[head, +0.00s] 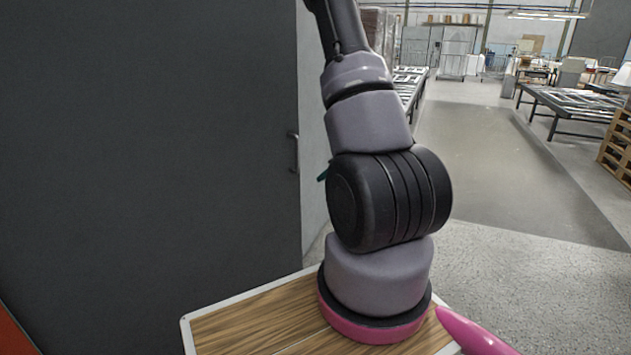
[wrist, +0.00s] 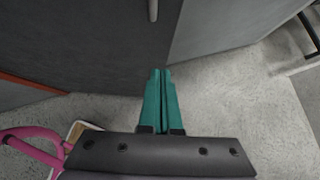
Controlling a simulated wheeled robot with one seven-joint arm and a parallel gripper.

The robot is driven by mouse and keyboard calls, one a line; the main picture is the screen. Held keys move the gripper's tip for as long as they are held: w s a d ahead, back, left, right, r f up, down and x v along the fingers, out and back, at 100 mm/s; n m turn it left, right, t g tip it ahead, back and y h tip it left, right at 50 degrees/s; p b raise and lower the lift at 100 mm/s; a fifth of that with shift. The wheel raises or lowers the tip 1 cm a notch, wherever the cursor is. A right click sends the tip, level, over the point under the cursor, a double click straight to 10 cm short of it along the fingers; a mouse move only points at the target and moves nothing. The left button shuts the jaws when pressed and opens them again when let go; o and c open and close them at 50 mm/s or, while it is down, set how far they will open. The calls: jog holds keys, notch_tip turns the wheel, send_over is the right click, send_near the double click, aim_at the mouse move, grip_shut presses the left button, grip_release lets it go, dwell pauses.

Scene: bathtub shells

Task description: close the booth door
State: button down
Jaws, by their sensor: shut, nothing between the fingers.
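The booth door (head: 150,150) is a large dark grey panel filling the left of the head view. Its handle (head: 293,152) is a small dark vertical bar near the panel's right edge. In the wrist view the door (wrist: 90,40) stands ahead, with the handle (wrist: 153,10) at the top edge. My gripper (wrist: 160,72) has teal fingers pressed together, with nothing between them. The fingertips appear near the door's lower edge, below the handle in the picture; I cannot tell whether they touch the door. In the head view my arm hides nearly all of the gripper.
A lighter grey wall (head: 313,120) adjoins the door's right edge. An orange-red edge (head: 15,335) shows at lower left. Metal tables (head: 575,103) and a wooden pallet stack (head: 617,145) stand at right. The concrete floor (head: 500,260) right of my arm is clear.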

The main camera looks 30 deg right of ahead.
jog(key=x, duration=0.3)
jog(key=w+r+x, duration=0.1)
jog(key=x, duration=0.7)
jog(key=shift+w+a+r, duration=0.15)
jog(key=shift+w+a, duration=0.15)
jog(key=shift+a, duration=0.1)
jog(key=shift+w+a, duration=0.2)
jog(key=shift+w, duration=0.35)
